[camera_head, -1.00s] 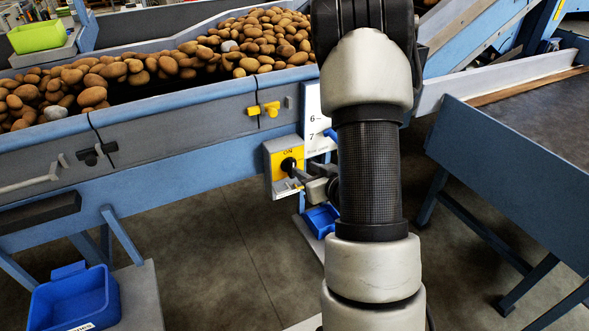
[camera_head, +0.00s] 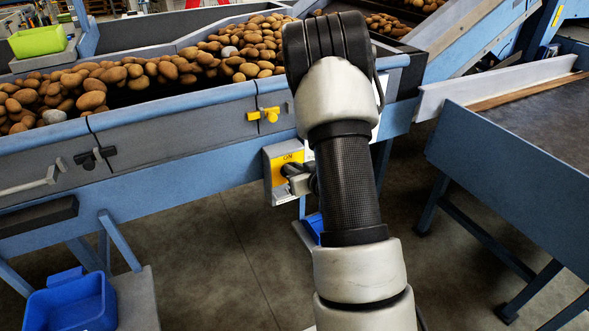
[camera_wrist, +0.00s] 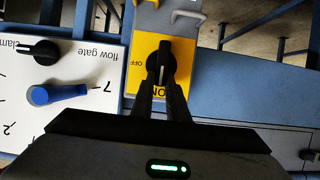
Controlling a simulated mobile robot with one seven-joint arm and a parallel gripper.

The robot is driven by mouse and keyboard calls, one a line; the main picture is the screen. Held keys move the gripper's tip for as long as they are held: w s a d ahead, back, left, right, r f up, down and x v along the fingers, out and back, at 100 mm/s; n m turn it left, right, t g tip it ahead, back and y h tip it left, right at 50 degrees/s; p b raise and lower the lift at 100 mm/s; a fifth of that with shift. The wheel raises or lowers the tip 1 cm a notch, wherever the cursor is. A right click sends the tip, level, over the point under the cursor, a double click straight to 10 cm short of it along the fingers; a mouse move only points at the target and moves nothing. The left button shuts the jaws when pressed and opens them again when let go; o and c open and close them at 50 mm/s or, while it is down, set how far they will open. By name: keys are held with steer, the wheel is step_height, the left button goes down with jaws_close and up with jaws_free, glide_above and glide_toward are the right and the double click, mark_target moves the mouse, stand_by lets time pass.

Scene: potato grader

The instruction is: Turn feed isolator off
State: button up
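The feed isolator (camera_head: 270,181) is a grey box with a yellow face on the blue machine frame. In the wrist view its yellow plate (camera_wrist: 183,52) shows OFF at the left and ON at the bottom, partly covered by my fingers. Its black knob (camera_wrist: 161,62) has its handle along the picture's vertical, in line with ON. My gripper (camera_wrist: 161,84) is at the knob, its two fingertips apart, one on each side of the handle's lower end; I cannot tell whether they touch it. In the head view my gripper (camera_head: 292,178) hides the knob.
Beside the isolator is a white flow gate panel (camera_wrist: 70,75) with a black knob (camera_wrist: 43,52) and a blue lever (camera_wrist: 57,93). Potatoes (camera_head: 135,75) lie on the conveyor above. A blue bin (camera_head: 72,302) stands lower left. Open floor (camera_head: 200,260) lies in front.

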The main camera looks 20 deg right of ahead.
jaws_close()
steer(key=shift+d, duration=0.15)
steer(key=shift+d+f+m+t+y+p, duration=0.45)
steer(key=shift+m+y, duration=0.75)
steer(key=shift+m, duration=1.05)
steer(key=shift+d+f+m+t+y+p, duration=0.25)
steer(key=shift+d+f+m+t+y, duration=0.35)
steer(key=shift+m+y, duration=1.1)
steer(key=shift+d+f+m+t+y+p, duration=0.35)
steer(key=shift+d+f+m+y, duration=0.25)
steer(key=shift+m, duration=2.15)
steer(key=shift+a+f, duration=0.1)
steer(key=shift+a, duration=0.05)
steer(key=o, duration=0.6)
jaws_free()
